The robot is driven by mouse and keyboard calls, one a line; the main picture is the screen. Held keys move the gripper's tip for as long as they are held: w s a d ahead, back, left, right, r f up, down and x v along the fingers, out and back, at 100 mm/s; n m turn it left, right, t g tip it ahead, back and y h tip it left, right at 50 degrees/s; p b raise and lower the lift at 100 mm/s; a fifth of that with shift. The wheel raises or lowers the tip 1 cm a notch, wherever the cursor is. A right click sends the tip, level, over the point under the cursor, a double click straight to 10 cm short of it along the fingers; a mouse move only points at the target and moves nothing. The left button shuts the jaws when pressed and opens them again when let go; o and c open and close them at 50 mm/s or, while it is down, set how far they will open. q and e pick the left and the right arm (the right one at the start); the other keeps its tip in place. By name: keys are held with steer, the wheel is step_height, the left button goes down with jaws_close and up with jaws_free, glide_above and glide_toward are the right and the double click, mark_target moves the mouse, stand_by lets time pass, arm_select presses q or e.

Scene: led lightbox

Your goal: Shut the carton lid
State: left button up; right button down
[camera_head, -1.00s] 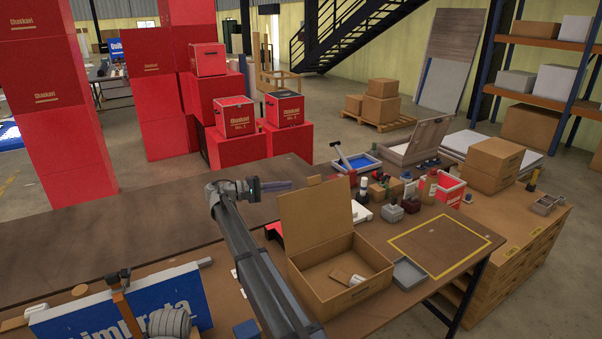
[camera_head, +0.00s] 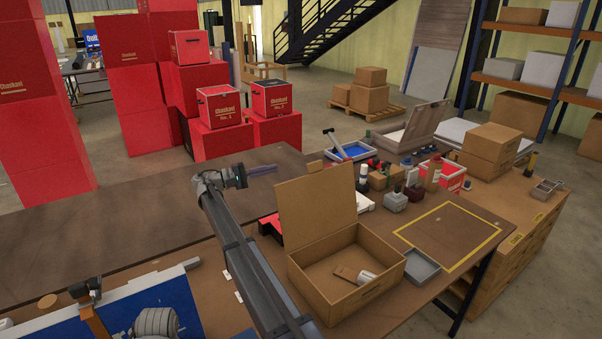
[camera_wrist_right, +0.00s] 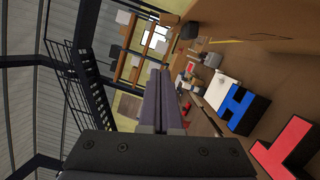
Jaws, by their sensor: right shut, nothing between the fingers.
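The open brown cardboard carton (camera_head: 392,272) stands on the workbench in the head view. Its lid (camera_head: 315,210) stands up along the back edge, leaning slightly back. A white cylinder (camera_head: 367,277) and a small brown piece (camera_head: 346,273) lie inside. My right gripper (camera_head: 262,170) is behind and left of the lid in the picture, apart from it, with its fingers together and empty. The fingers also show shut in the right wrist view (camera_wrist_right: 158,100). The carton is not clear in that view. My left gripper is not in view.
A shallow grey tray (camera_head: 420,265) sits right of the carton, beside a yellow-outlined area (camera_head: 450,235). Bottles and small boxes crowd the bench behind it. A blue panel (camera_head: 155,310) lies at the lower left. Bare bench (camera_head: 120,228) extends left of my right arm.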

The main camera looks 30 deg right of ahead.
steer(key=shift+f, duration=0.3)
steer(key=s+d+r+p, duration=0.1)
steer(key=s+d, duration=0.4)
steer(key=d, duration=0.5)
steer(key=shift+s+r+p, duration=0.2)
steer(key=shift+r+p, duration=0.15)
steer(key=shift+r, duration=0.05)
steer(key=shift+d, duration=0.15)
